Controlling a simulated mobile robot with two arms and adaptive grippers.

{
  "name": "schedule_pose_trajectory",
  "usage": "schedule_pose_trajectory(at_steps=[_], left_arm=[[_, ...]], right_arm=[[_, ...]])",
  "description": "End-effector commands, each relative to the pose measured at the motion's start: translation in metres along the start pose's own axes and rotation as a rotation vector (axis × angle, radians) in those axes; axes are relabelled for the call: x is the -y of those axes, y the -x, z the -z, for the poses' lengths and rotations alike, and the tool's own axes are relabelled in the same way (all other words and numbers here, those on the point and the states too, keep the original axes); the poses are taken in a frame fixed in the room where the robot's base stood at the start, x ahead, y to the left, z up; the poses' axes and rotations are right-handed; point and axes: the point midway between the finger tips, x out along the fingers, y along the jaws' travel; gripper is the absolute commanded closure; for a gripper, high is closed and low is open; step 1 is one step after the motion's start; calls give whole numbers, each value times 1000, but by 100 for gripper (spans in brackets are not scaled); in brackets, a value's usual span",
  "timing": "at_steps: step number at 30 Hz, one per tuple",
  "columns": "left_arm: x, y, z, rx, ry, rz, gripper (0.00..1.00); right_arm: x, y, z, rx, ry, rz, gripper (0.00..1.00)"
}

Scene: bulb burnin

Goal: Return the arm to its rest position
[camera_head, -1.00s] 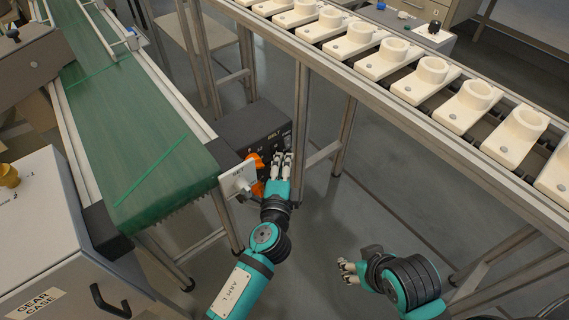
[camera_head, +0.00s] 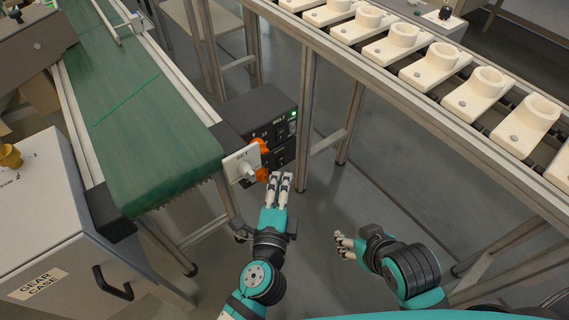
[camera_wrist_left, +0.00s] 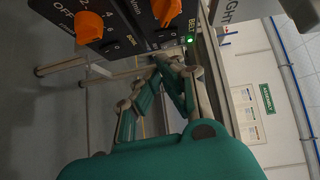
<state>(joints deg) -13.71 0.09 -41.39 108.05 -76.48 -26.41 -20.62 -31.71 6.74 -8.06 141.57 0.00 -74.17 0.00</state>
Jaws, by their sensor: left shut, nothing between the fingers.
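My left gripper (camera_head: 280,180) is shut and empty in the head view. It is in front of and below the dark control box (camera_head: 264,122), close to its orange knobs (camera_head: 262,147) but seemingly apart from them. In the left wrist view my left gripper (camera_wrist_left: 172,68) has its fingers together, with the box's orange knobs (camera_wrist_left: 89,27) at the upper left and a lit green light (camera_wrist_left: 190,40) beside the fingertips. My right gripper (camera_head: 345,243) is over the floor at the lower middle; its finger opening is unclear.
A green conveyor belt (camera_head: 148,130) lies at the left, with a white SET plate (camera_head: 241,165) near its end. A gear case (camera_head: 40,225) stands at lower left. A rail with several cream holders (camera_head: 435,66) crosses the upper right. Open floor (camera_head: 375,205) lies below it.

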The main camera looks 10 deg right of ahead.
Motion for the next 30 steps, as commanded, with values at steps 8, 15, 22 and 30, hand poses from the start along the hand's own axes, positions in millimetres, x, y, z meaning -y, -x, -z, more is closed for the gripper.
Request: schedule_pose_trajectory(at_steps=[8, 15, 22, 30], left_arm=[[0, 16, 0, 0, 0, 0, 100], [0, 15, 0, 0, 0, 1, 100], [0, 15, 0, 1, 1, 0, 100], [-19, 31, -90, 257, 327, -135, 100]], right_arm=[[0, 0, 0, 0, 0, 0, 60], [0, 0, 0, 0, 0, 0, 60], [0, 0, 0, 0, 0, 0, 60], [0, 0, -5, 20, -1, -1, 60]])
